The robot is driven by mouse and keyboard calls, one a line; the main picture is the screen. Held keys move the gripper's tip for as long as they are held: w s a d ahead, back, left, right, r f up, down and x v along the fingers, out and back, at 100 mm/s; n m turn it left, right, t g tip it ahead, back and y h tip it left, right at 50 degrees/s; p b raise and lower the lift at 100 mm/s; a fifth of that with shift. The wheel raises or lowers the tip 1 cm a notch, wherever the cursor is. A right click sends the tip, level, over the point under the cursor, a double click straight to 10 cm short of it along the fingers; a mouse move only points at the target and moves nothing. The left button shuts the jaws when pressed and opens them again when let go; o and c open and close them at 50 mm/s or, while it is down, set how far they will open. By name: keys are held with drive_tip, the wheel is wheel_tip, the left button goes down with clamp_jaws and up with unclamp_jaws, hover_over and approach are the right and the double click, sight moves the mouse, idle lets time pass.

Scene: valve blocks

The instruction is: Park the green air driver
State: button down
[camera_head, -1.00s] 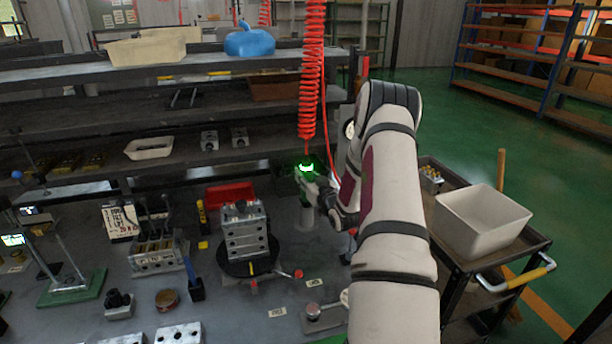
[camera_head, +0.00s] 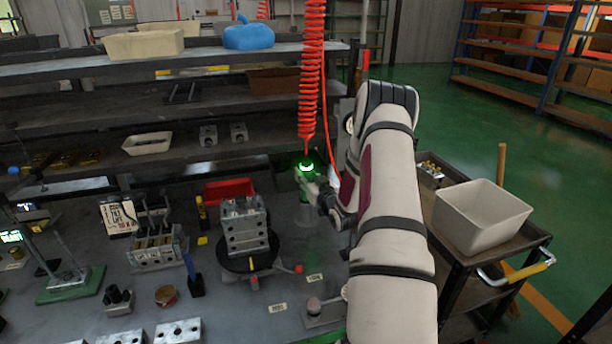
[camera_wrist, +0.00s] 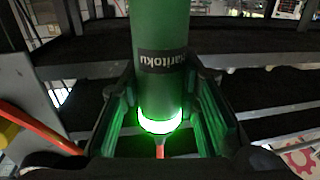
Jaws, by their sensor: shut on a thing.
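The green air driver (camera_wrist: 160,60) stands upright between the fingers of my gripper (camera_wrist: 160,120) in the wrist view. It has a dark label and a glowing green ring near one end. In the head view the driver (camera_head: 306,178) hangs below the red coiled hose (camera_head: 312,75), with its green glow at the hose's lower end. My gripper (camera_head: 312,184) is shut around it at the back right of the bench.
A metal valve block (camera_head: 244,228) sits on a dark round turntable to the left. A red bin (camera_head: 229,191) is behind it. Shelves (camera_head: 80,120) rise at the back. A cart with a white bin (camera_head: 482,217) stands right of my arm.

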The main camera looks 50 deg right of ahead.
drive_tip(key=shift+r, duration=0.15)
drive_tip(key=c, duration=1.1)
unclamp_jaws()
drive_tip(key=shift+f, duration=0.2)
drive_tip(key=v, duration=1.2)
drive_tip(key=shift+r, duration=0.1)
